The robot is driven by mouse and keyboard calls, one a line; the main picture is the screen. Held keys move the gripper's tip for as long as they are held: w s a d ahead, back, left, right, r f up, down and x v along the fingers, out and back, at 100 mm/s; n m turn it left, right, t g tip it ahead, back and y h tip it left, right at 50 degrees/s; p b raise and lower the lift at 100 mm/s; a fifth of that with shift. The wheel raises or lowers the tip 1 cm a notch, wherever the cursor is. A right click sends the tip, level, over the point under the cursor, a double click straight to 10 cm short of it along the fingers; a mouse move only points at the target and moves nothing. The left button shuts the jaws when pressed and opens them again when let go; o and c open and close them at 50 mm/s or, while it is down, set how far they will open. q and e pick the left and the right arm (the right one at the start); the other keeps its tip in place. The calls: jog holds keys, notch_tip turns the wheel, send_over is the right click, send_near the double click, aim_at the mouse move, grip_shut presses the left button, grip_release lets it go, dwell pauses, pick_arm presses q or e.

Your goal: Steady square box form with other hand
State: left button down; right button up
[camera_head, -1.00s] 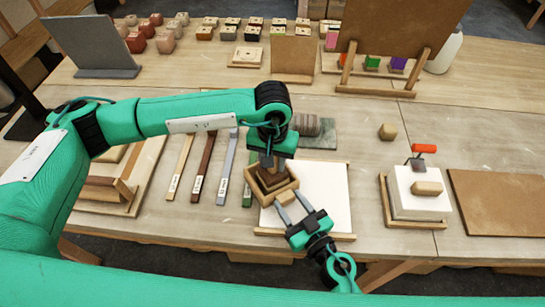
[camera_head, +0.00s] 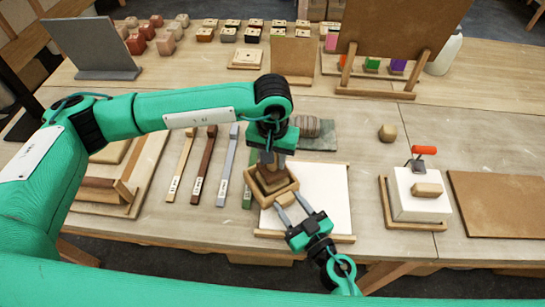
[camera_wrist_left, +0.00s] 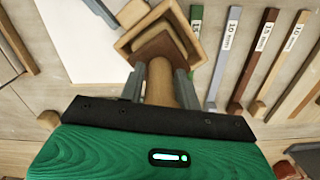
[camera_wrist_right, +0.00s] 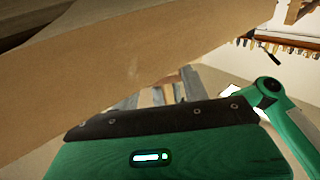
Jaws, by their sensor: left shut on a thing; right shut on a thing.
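The square box form (camera_head: 291,187) is a light wooden frame on a white board (camera_head: 325,198); it also shows in the left wrist view (camera_wrist_left: 128,43). My left gripper (camera_head: 268,158) is above it, shut on the round wooden handle (camera_wrist_left: 159,88) of a presser. The presser's brown square foot (camera_wrist_left: 160,48) is at the form's opening; its depth is unclear. In the right wrist view a wooden wall (camera_wrist_right: 130,75) fills much of the picture and the contact is partly hidden.
Several labelled strips (camera_head: 202,165) lie left of the form. A grey-green slab (camera_head: 318,136) with a ribbed roll is behind it. A white block with a red-handled tool (camera_head: 424,150) and a brown board (camera_head: 497,205) stand to the right.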

pick_arm(q)
jog(key=shift+f, duration=0.35)
jog(key=shift+f, duration=0.75)
jog(key=shift+r, duration=1.15)
jog(key=shift+f, duration=0.2)
jog(key=shift+f, duration=0.9)
jog(key=shift+r, duration=1.1)
